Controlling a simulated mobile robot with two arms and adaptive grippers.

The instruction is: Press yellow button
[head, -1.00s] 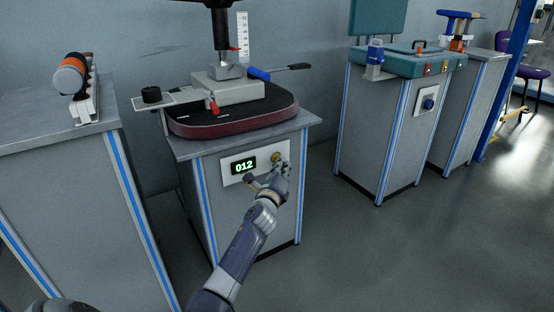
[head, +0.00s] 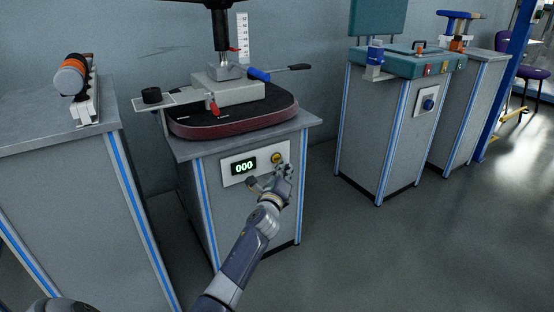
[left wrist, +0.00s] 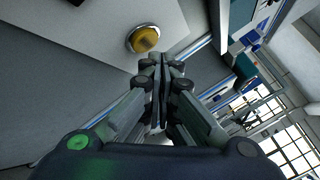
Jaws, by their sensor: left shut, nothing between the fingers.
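The yellow button (head: 277,158) is round with a metal rim. It sits on a pale panel (head: 232,179) on the front of the middle cabinet, right of a display (head: 244,166) that reads 000. My left gripper (head: 285,168) is shut and empty, just right of and below the button in the head view. In the left wrist view the button (left wrist: 145,38) shows whole, and the shut fingertips (left wrist: 160,60) are close beside it, with a small gap seen in the picture. My right gripper is not in view.
The middle cabinet (head: 255,221) carries a seat cushion (head: 231,121) under a press rod. A cabinet (head: 62,200) stands at the left. A teal control box (head: 405,62) tops another cabinet at the right. The floor (head: 390,260) at the right front is clear.

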